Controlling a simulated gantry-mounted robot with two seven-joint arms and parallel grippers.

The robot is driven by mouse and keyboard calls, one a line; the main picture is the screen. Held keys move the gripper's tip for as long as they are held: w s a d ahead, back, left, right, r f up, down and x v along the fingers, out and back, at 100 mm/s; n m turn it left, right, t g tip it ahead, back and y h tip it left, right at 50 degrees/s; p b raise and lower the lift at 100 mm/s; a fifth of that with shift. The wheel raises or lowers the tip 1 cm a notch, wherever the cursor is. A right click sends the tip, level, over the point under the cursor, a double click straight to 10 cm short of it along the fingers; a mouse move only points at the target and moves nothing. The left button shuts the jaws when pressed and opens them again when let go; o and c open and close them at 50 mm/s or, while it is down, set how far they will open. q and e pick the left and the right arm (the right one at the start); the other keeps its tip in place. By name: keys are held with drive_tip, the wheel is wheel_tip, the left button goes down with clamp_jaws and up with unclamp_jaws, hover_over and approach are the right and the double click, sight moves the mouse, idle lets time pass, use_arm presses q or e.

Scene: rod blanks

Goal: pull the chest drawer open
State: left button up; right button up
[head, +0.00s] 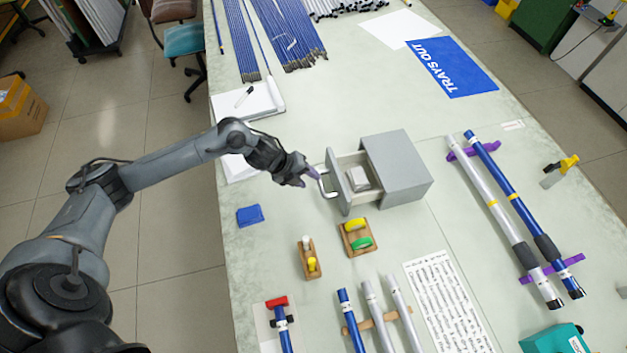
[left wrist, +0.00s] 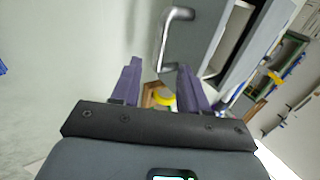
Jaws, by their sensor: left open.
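A small grey chest (head: 397,166) stands on the table with its drawer (head: 347,186) pulled out toward the left. A whitish block (head: 358,178) lies inside the drawer. The drawer's silver handle (head: 324,182) is on its left front and also shows in the left wrist view (left wrist: 166,40). My left gripper (head: 305,178) is just left of the handle. In the left wrist view its two purple fingers (left wrist: 158,82) are spread apart, with the handle beyond their tips. The fingers do not appear closed on it. My right gripper is not in view.
A blue block (head: 250,215) lies left of the chest. Wooden holders with yellow and green pieces (head: 357,237) stand in front of it. Long rods on purple supports (head: 505,200) lie to the right. A blue "TRAYS OUT" mat (head: 450,67) lies behind.

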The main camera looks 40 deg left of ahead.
use_arm(q)
drive_tip(key=v, duration=0.4)
drive_tip(key=shift+s+a+r, duration=0.1)
drive_tip(key=shift+s+r, duration=0.1)
drive_tip(key=shift+r, duration=0.1)
idle(0.3)
